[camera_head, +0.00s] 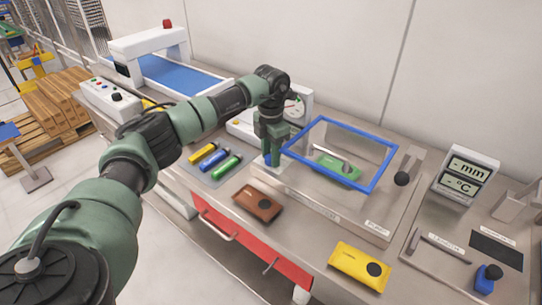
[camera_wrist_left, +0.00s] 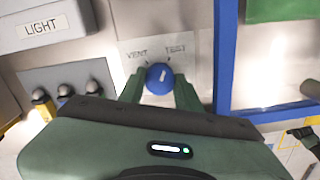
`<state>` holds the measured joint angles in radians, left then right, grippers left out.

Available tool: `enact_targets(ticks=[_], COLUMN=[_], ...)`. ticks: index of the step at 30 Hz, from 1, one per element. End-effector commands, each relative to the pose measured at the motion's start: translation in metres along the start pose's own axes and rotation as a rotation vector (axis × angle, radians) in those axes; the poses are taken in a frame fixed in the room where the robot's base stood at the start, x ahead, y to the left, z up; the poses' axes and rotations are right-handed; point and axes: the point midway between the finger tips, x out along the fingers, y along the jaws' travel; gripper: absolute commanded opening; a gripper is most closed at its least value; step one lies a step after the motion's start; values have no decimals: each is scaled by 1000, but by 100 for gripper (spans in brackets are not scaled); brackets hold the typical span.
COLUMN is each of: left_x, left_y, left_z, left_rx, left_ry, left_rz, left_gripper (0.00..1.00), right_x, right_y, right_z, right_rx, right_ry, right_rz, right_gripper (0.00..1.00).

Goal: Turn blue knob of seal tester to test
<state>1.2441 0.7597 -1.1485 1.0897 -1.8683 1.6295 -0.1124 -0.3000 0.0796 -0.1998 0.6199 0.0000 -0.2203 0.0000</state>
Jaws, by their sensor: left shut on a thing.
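The seal tester is the steel unit with a blue-framed clear lid (camera_head: 375,184). A green pouch (camera_head: 338,170) lies under the lid. My left gripper (camera_head: 271,153) points down at the tester's near left corner. In the left wrist view its fingers are shut on the blue knob (camera_wrist_left: 159,77), one on each side. The plate behind the knob reads VENT at left and TEST at right. The knob's white mark tilts up and slightly right, toward the TEST side. In the head view the gripper mostly hides the knob. My right gripper is not in view.
A brown pouch (camera_head: 258,203) and a yellow pouch (camera_head: 359,266) lie along the front. Yellow, blue and green cylinders (camera_head: 215,159) lie to the left. The lid frame stands close right of my gripper. A display (camera_head: 467,176) stands at right, a blue-belt conveyor (camera_head: 170,75) behind.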

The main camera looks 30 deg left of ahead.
Motion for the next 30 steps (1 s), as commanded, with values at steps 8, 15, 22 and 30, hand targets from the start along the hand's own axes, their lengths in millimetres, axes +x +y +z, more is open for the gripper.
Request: enact_targets(ticks=[8, 15, 22, 30], left_x=[-2, -2, -2, -2], left_y=[1, 1, 1, 1], left_z=[1, 1, 1, 1], left_rx=[112, 145, 147, 146], left_ry=[-6, -6, -6, -5], left_rz=[1, 2, 2, 1], left_gripper=[0, 0, 0, 55], right_x=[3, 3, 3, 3], right_y=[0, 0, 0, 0], right_z=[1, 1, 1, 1], right_rx=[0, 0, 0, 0], right_ry=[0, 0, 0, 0], right_rz=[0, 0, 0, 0], right_gripper=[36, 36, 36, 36])
